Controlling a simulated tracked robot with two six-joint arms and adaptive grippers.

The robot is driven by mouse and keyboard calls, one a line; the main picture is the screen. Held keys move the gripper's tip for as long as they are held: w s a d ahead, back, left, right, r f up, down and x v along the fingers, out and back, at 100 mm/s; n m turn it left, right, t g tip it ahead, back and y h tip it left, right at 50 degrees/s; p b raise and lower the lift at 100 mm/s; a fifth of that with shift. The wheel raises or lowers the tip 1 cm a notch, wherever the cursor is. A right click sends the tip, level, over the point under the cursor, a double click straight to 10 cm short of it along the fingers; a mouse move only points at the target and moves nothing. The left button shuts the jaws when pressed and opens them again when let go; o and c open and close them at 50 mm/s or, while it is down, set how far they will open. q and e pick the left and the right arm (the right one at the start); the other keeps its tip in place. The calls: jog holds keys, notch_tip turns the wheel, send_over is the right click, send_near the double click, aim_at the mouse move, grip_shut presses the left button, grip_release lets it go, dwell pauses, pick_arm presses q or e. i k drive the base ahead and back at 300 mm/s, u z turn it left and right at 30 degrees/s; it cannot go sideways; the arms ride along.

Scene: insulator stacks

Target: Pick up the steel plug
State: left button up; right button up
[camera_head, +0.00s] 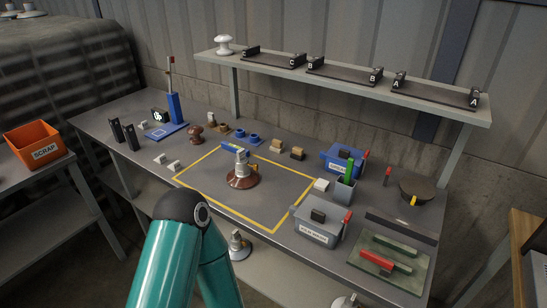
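I cannot pick out the steel plug for certain. A brown insulator disc with a grey metal cap (242,172) stands upright inside the yellow outline on the table. Small pale blocks (174,166) lie left of the outline, too small to identify. A grey bin (318,228) with a label and a dark block on it stands at the outline's right corner. One of my teal arms rises from the bottom edge, with its black joint in front of the table. Neither gripper shows in the picture.
A blue bin (342,160), a cup with a green item (346,185) and a round dark stand (417,190) crowd the right side. A blue post (174,107) stands at the back left. A raised shelf (350,84) spans the back. An orange scrap bin (36,143) is left.

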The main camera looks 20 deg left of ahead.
aim_at(240, 153)
jog(key=u, duration=0.8)
jog(key=i, duration=0.15)
jog(key=z, duration=2.8)
jog(key=k, duration=2.2)
jog(key=u, duration=1.3)
jog(key=i, duration=1)
jog(key=z, duration=0.05)
